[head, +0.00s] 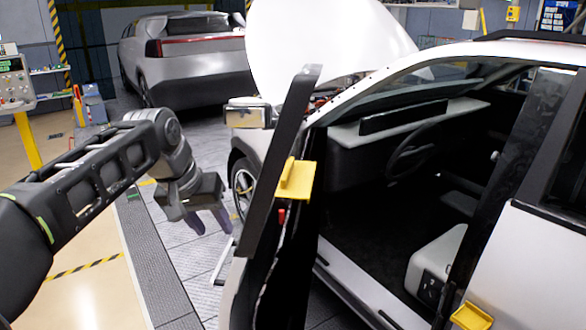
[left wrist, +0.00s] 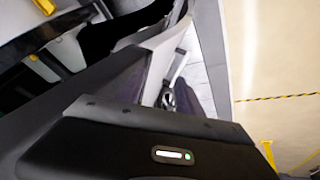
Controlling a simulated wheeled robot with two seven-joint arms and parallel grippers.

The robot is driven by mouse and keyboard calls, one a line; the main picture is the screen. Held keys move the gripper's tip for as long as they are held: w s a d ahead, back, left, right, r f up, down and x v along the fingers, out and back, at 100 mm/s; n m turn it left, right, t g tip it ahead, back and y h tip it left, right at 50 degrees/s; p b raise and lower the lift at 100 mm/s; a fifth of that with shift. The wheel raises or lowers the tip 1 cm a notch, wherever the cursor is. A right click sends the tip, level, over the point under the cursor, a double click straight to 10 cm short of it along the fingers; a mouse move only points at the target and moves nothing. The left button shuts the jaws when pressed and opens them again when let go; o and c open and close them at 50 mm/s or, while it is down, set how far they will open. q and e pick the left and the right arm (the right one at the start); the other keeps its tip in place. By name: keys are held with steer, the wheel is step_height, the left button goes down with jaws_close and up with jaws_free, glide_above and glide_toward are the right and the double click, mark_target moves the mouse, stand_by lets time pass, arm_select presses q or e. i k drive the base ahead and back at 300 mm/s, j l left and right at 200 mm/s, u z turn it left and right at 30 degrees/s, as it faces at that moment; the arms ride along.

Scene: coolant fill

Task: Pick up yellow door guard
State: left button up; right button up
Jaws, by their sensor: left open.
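A yellow door guard (head: 295,180) sits on the upper edge of the open front car door (head: 275,165). It is a flat plate with a raised rib. A second yellow piece (head: 471,317) is at the lower right, by the rear door. My left gripper (head: 208,222) hangs to the left of the door, apart from the guard, its fingers pointing down. It is open with nothing visible between the fingers. In the left wrist view, small yellow pieces (left wrist: 45,6) show at the upper left; I cannot tell which is which. My right gripper is not in view.
The white car (head: 530,230) fills the right side, its cabin open and its hood (head: 325,35) raised. The side mirror (head: 248,113) sticks out beyond the door. A grey car (head: 190,60) stands behind. The floor left of the door is clear.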

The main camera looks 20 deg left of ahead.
mark_target(295, 181)
steer(key=i, duration=1.2)
